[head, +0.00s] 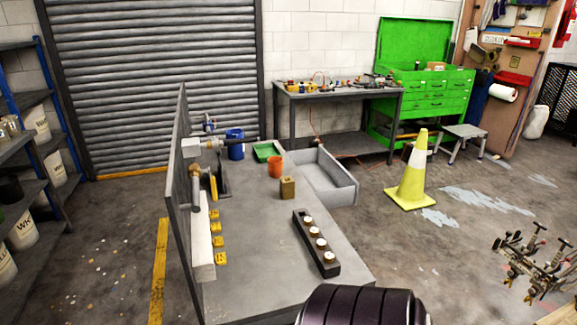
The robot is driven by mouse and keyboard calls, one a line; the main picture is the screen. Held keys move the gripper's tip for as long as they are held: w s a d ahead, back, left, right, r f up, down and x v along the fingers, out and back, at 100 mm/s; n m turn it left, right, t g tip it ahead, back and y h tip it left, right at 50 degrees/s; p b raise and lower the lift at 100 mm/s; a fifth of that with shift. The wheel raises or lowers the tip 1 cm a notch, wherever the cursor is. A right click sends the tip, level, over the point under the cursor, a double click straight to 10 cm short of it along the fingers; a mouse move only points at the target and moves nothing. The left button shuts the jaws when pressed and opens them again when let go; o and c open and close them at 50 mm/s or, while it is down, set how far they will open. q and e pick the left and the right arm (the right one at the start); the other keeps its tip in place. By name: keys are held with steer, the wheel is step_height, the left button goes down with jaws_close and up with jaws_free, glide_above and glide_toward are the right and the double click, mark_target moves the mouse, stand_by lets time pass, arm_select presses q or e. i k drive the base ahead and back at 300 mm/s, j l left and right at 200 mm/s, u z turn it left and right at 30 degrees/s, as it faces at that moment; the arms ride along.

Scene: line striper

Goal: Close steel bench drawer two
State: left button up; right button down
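The grey steel bench (255,270) runs away from me through the middle of the head view. An open grey drawer (345,192) sticks out from the far part of the bench's right side. Its inside looks empty and pale. I cannot read a number on it, and the bench's other drawer fronts are hidden from this angle. Neither of my grippers shows in the view.
On the bench stand a dark rack with white-topped pieces (316,243), a wooden block (288,188), an orange cup (275,170), a green tray (267,151) and a blue container (235,144). A yellow cone (411,180) stands on the floor right of the drawer.

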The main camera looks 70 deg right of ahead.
mark_target(334, 185)
steer(key=k+l+z, duration=0.15)
steer(key=z, duration=0.25)
steer(key=k+l+z, duration=0.1)
steer(key=l+z, duration=0.25)
steer(key=k+l+z, duration=0.15)
steer(key=l, duration=0.75)
steer(key=k+l+z, duration=0.15)
steer(key=l, duration=0.75)
steer(key=l+z, duration=0.15)
steer(key=l, duration=1.3)
steer(key=k+l, duration=0.15)
steer(key=l, duration=0.95)
steer(key=i+l+u, duration=0.1)
steer(key=u, duration=0.55)
steer(key=i, duration=0.05)
